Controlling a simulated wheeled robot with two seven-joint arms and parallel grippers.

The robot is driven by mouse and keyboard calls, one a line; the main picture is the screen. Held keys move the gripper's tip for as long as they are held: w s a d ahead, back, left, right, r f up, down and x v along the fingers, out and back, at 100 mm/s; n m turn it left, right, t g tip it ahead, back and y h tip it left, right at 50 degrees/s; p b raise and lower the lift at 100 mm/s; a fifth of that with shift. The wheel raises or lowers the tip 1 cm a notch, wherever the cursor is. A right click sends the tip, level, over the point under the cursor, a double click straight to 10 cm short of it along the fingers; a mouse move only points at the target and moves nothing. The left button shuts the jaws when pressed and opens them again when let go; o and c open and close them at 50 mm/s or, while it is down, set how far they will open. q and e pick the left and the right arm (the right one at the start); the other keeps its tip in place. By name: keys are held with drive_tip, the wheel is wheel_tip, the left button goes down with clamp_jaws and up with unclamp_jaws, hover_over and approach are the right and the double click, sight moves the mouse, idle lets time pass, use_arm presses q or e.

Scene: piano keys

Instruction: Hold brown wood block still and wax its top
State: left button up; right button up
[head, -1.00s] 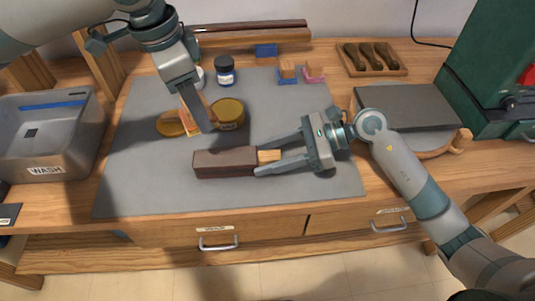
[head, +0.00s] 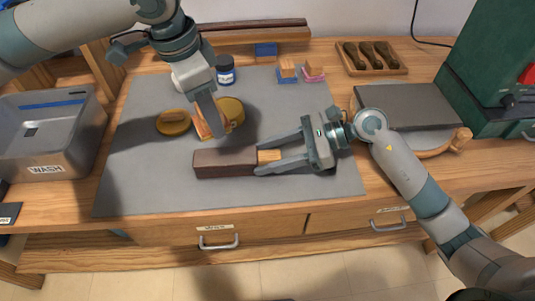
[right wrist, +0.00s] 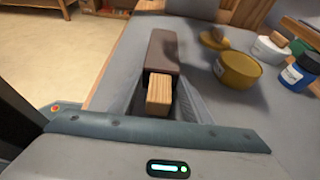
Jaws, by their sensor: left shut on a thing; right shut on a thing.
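The brown wood block (head: 223,163) lies flat on the grey mat, with a narrower light wood section (head: 269,155) at its right end. My right gripper (head: 262,159) is shut around that light end from the right. The right wrist view shows the dark block (right wrist: 163,51) beyond the light section (right wrist: 160,92). My left gripper (head: 215,133) points down above the mat, just behind the block, shut on an orange pad (head: 203,129) partly hidden by the fingers. The gold tin (head: 233,109) is right behind it, partly covered. Whether the pad touches the tin I cannot tell.
A gold lid (head: 173,122) lies left of the tin. A blue-labelled jar (head: 225,71) and small sponge-like blocks (head: 288,71) stand behind. A metal WASH basin (head: 45,135) is at left, a dark slab (head: 405,107) at right. The mat's front (head: 150,200) is clear.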

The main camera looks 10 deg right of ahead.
sight(217, 156)
use_arm(q)
drive_tip(key=shift+d+f, duration=2.5)
drive_tip(key=shift+d, duration=0.25)
drive_tip(key=shift+f, duration=1.9)
drive_tip(key=shift+f, duration=0.6)
drive_tip(key=shift+a, duration=0.1)
drive_tip(key=shift+a+r, duration=0.1)
drive_tip(key=shift+a, duration=1.4)
drive_tip(key=shift+a, duration=1.6)
